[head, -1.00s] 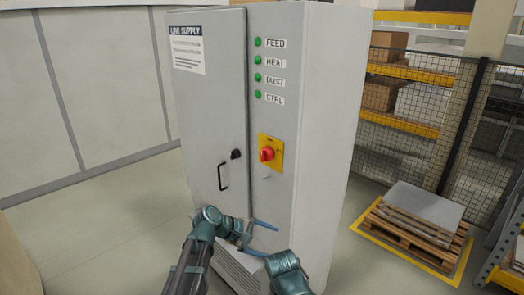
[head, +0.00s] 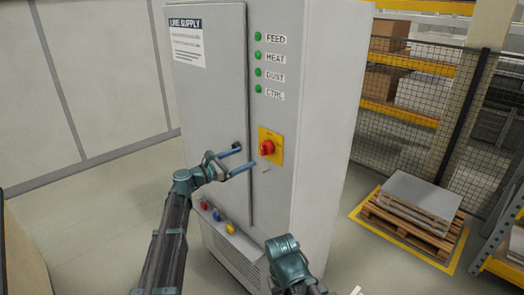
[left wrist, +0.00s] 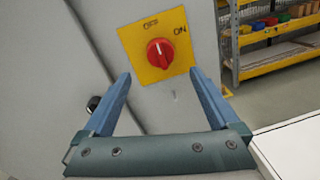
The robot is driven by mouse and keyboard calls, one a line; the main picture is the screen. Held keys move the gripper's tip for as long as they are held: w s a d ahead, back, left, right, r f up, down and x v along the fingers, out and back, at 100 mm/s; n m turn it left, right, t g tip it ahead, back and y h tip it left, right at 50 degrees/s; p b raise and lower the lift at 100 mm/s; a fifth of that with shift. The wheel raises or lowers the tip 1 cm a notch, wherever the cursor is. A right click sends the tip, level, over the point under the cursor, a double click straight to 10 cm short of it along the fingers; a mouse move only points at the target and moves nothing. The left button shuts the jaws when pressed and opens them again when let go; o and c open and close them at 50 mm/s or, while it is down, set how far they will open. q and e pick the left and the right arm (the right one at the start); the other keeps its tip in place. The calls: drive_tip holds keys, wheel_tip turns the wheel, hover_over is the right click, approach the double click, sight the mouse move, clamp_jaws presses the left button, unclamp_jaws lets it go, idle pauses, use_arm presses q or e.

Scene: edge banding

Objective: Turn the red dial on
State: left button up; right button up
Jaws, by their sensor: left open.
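The red dial (head: 267,147) sits on a yellow plate (head: 276,158) on the front of the grey cabinet (head: 222,110). My left gripper (head: 245,158) is open and empty, left of the dial in the head view. In the left wrist view its blue fingers (left wrist: 160,73) point at the plate, one on each side below the dial, apart from it. Part of my right arm shows at the bottom; its gripper is out of view.
Several green lamps (head: 258,63) are lit above the dial. A black lock (left wrist: 93,103) is left of the plate. Coloured sockets (head: 216,215) sit low on the cabinet. A pallet (head: 412,217) stands on the floor at right, before a mesh fence.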

sight(262, 155)
use_arm(q)
drive_tip(key=x, duration=0.9)
drive_tip(key=shift+w+d, duration=0.2)
drive_tip(key=shift+d, duration=0.05)
drive_tip(key=c, duration=1.4)
